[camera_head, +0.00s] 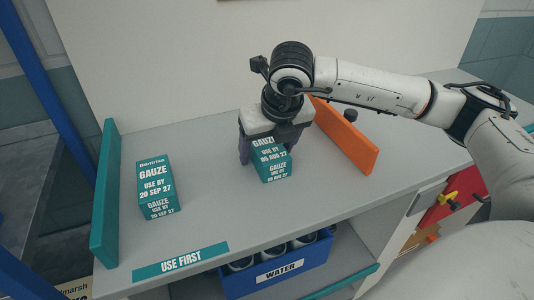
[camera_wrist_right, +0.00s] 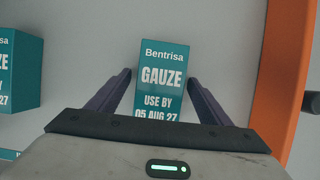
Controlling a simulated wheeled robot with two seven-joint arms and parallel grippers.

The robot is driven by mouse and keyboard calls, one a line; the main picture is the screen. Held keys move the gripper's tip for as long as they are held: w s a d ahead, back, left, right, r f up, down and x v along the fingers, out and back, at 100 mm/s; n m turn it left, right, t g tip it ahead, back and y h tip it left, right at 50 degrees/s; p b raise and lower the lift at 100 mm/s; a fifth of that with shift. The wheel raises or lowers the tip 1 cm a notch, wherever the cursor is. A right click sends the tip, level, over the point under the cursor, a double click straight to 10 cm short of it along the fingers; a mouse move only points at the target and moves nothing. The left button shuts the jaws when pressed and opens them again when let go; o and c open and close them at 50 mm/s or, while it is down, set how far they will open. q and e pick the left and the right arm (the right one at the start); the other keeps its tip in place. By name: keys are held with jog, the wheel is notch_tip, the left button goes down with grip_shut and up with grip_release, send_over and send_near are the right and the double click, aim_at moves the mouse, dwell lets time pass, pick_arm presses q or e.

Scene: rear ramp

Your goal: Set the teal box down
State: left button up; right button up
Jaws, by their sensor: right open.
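A teal gauze box marked "USE BY 05 AUG 27" (camera_head: 273,167) stands on the grey shelf top (camera_head: 225,200), left of the orange divider. My right gripper (camera_head: 270,158) is over it with its fingers on either side. In the right wrist view the same box (camera_wrist_right: 161,80) lies between the open fingers (camera_wrist_right: 160,88), with gaps at both sides. A second teal gauze box marked "20 SEP 27" (camera_head: 158,188) stands on the left; its edge also shows in the right wrist view (camera_wrist_right: 18,72). My left gripper is not in view.
An orange divider (camera_head: 345,137) stands close right of the gripper. A teal divider (camera_head: 106,195) bounds the left end. A "USE FIRST" label (camera_head: 181,261) is on the front edge. A blue water crate (camera_head: 276,277) with bottles sits below. The surface between the boxes is clear.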

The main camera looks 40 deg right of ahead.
jog(key=shift+c, duration=0.5)
jog(key=c, duration=1.2)
